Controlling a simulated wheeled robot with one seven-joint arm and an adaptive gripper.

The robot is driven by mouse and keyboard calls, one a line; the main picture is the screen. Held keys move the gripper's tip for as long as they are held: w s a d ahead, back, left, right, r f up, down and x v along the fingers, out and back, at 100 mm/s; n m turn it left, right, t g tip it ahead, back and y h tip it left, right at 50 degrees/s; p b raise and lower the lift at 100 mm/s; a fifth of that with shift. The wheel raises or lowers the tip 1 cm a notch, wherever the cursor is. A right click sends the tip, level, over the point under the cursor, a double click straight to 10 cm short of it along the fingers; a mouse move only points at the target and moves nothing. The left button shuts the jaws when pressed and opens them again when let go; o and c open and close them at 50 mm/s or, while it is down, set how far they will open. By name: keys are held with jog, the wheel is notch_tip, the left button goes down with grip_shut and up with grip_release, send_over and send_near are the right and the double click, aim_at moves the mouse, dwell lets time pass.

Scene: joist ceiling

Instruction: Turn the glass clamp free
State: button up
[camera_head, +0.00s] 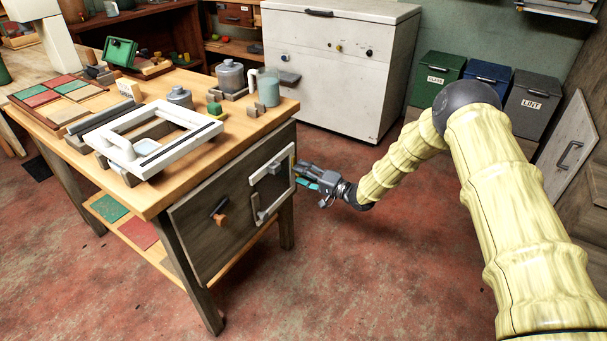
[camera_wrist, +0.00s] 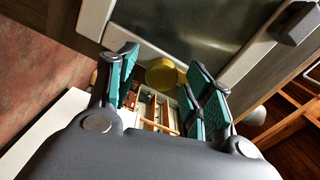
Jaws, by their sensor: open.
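A pale frame (camera_head: 293,168) around a dark glass pane (camera_head: 272,188) is set in the grey wooden panel at the bench's end. A small grey block, seemingly a clamp (camera_head: 262,215), sits at the frame's lower left. In the wrist view the glass (camera_wrist: 185,30) fills the top, and a dark grey block (camera_wrist: 298,24) sits on the frame's far right. A yellow rounded piece (camera_wrist: 163,73) at the frame's near edge shows between my fingertips, possibly a clamp; I see no grip on it. My gripper (camera_head: 312,177) is open beside the frame's right edge; its teal-padded fingers also show in the wrist view (camera_wrist: 165,82).
The wooden bench (camera_head: 170,195) carries a white frame (camera_head: 150,140), jars and coloured tiles. A dark handle with an orange tip (camera_head: 219,211) sticks out of the panel. A white cabinet (camera_head: 335,70) and lidded bins (camera_head: 485,85) stand behind. The red floor right of the bench is clear.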

jog(key=v, duration=1.2)
dwell(0.3)
